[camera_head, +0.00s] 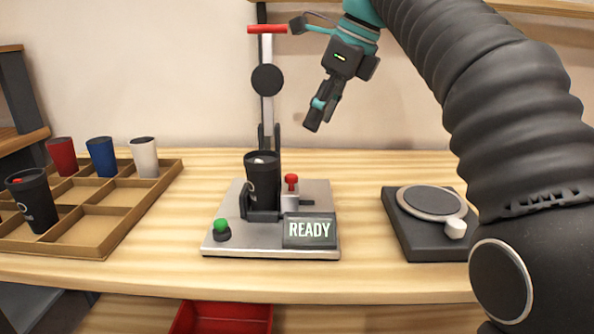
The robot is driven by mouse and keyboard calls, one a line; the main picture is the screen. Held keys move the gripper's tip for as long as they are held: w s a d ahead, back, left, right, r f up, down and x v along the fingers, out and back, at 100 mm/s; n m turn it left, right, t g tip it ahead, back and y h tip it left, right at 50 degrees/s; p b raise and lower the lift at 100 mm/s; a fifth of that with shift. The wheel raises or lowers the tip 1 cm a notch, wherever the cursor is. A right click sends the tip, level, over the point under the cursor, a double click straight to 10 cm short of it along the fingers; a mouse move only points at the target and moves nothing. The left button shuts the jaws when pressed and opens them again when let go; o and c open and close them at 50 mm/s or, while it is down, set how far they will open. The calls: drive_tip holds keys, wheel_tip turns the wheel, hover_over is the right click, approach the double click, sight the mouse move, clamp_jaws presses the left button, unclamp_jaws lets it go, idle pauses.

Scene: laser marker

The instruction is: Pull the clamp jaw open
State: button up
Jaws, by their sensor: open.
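The marking machine (222,240) stands mid-table, with a light base plate. A black tumbler (263,190) stands upright between dark clamp parts (262,216) on it. A red knob (291,179) sits on a light block (291,201) just right of the tumbler, apparently on the clamp jaw. Whether the jaw touches the tumbler I cannot tell. My gripper (318,115) is open and empty in the air, above and to the right of the red knob, pointing down and left. Its fingers overlap in this view.
A display reading READY (310,230) and a green button (221,225) are at the machine's front. A column with a red bar (267,29) rises behind. A wooden tray (113,228) with several cups is left; a dark turntable unit (430,235) is right.

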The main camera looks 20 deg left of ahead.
sight(293, 176)
drive_tip(key=b+x, duration=0.3)
drive_tip(key=x, duration=0.9)
drive_tip(key=shift+a+f+b, duration=0.1)
drive_tip(key=shift+f+b, duration=0.2)
clamp_jaws()
